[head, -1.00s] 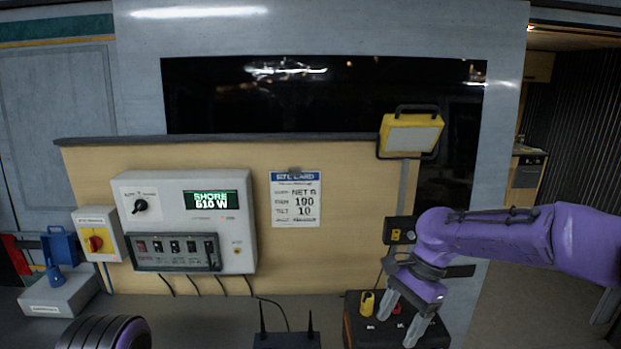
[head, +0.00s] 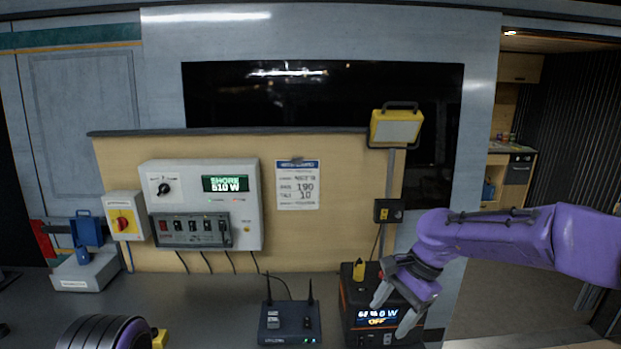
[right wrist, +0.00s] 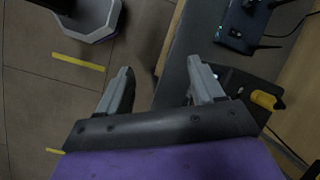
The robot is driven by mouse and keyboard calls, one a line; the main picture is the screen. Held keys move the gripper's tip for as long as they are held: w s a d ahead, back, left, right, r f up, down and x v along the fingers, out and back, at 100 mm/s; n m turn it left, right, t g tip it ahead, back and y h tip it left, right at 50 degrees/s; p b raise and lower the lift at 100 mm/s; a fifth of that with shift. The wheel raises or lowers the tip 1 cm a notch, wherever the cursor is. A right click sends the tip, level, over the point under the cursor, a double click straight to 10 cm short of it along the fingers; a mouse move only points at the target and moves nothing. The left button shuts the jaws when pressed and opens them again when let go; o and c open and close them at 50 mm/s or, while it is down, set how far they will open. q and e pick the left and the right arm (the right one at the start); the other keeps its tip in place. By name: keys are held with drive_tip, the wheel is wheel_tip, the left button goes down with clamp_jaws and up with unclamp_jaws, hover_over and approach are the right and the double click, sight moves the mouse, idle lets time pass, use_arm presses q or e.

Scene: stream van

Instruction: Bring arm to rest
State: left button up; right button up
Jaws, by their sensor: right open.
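My right arm (head: 500,238) is purple and comes in from the right in the head view. Its gripper (head: 393,312) is open and empty, pointing down in front of the black and orange power box (head: 359,298). In the right wrist view the two grey fingers (right wrist: 160,92) stand apart with nothing between them. They show over the counter's edge and the floor. A purple and black rounded part of my left arm (head: 105,332) shows at the bottom left of the head view. My left gripper does not show clearly.
A black router (head: 290,322) with two antennas stands on the counter left of the power box. Open floor (head: 510,290) lies at the right.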

drive_tip(key=w+f+t, duration=0.3)
drive_tip(key=w, duration=0.1)
drive_tip(key=s+d+f+n+t+h+b, duration=0.1)
drive_tip(key=s+d+f+t+h+b, duration=0.15)
drive_tip(key=f, duration=0.75)
drive_tip(key=s+d+f+n+t+h+b, duration=0.15)
drive_tip(key=d+f, duration=0.25)
drive_tip(key=f, duration=0.7)
drive_tip(key=s+d+f+g+h+b, duration=0.1)
drive_tip(key=s+d+f+b, duration=0.1)
drive_tip(key=s+f, duration=0.5)
drive_tip(key=s+d+f+n+g+h+b, duration=0.1)
drive_tip(key=s+f, duration=0.6)
drive_tip(key=s, duration=0.8)
drive_tip(key=s+d+f+n+g+h+b, duration=0.1)
drive_tip(key=s+d+f+h+b, duration=0.1)
drive_tip(key=s+d+f+b, duration=0.2)
drive_tip(key=s+f+b, duration=0.1)
drive_tip(key=s+f, duration=0.2)
drive_tip(key=s, duration=0.4)
drive_tip(key=shift+f, duration=0.15)
drive_tip(key=shift+w, duration=0.1)
